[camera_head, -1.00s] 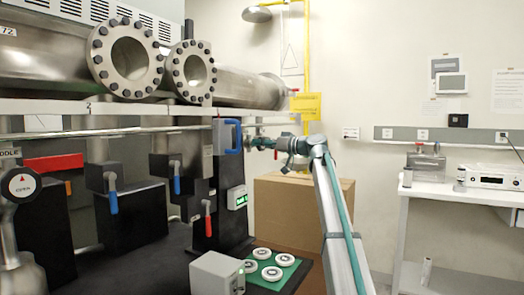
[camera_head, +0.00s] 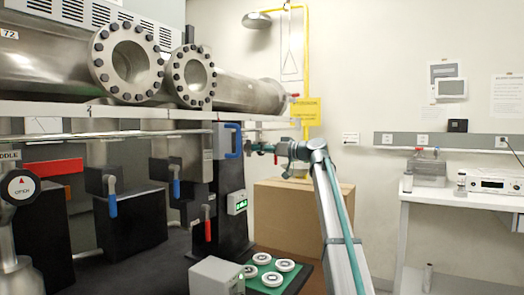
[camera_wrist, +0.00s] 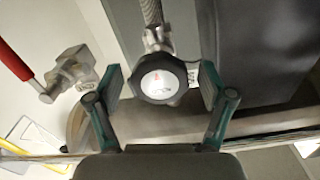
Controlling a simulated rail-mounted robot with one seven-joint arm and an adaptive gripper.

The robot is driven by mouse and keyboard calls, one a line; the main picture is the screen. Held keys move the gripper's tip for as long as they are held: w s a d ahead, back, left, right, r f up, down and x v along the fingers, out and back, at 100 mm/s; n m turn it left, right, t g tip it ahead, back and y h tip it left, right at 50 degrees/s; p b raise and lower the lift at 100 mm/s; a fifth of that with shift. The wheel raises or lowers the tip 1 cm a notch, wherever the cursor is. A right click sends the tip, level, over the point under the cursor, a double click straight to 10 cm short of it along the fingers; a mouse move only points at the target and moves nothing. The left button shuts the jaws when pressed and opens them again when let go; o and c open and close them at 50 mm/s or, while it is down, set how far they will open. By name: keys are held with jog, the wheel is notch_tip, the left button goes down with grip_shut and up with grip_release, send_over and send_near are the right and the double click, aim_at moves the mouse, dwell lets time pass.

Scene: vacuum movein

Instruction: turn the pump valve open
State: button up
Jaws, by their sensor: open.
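In the wrist view, a round black knob (camera_wrist: 161,79) with a white face and a red mark sits on a metal fitting below a braided hose. My gripper (camera_wrist: 161,84) is open, with one green finger on each side of the knob. Small gaps seem to show beside it; contact is not clear. In the head view my gripper (camera_head: 254,147) is by the right end of the pipe rack, near the blue handle (camera_head: 232,140); the knob cannot be made out there. Another round knob (camera_head: 21,187) with a white face and red arrow stands at the far left.
In the wrist view a red-handled metal valve (camera_wrist: 70,76) lies left of my gripper. In the head view, large flanged pipes (camera_head: 127,62) run above, and red and blue levers (camera_head: 208,228) hang below. A cardboard box (camera_head: 300,218) stands behind my arm. Floor at right is open.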

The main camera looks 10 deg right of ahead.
jog(key=v, duration=1.2)
jog(key=shift+r, duration=0.1)
